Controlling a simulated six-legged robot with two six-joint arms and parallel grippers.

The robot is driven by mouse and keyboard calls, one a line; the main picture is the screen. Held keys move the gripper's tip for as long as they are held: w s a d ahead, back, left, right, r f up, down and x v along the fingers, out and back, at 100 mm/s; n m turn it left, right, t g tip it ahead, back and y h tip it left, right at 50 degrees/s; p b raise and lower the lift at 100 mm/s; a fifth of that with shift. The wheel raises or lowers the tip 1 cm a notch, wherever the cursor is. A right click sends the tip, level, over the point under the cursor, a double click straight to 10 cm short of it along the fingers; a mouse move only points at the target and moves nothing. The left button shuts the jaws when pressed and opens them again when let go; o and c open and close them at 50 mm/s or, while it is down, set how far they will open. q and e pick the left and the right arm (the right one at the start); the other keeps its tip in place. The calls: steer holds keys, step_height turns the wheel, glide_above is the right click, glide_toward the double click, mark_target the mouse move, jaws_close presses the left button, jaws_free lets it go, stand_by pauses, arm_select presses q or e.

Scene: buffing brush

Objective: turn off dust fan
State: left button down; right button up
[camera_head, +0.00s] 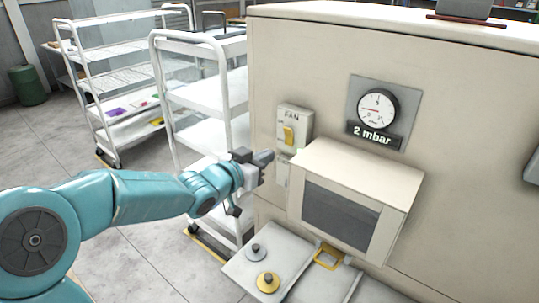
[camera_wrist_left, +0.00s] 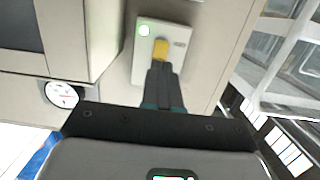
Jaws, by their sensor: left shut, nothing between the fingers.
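The fan switch (camera_head: 294,125) is a pale box marked FAN on the front of the beige cabinet, with a yellow lever (camera_head: 289,136). My left gripper (camera_head: 268,158) is shut and empty, just below and left of the switch in the head view. In the left wrist view its fingertips (camera_wrist_left: 160,70) are right by the lever; I cannot tell whether they touch. My right gripper is not in view.
A hood with a dark window (camera_head: 340,212) juts from the cabinet (camera_head: 460,130), right of my gripper. A round gauge (camera_head: 377,108) sits above a "2 mbar" label. A tray (camera_head: 240,268) with knobbed discs lies below. A white shelf cart (camera_head: 205,95) stands left.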

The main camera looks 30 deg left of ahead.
arm_select(q)
steer(key=s, duration=0.6)
steer(key=shift+s, duration=0.2)
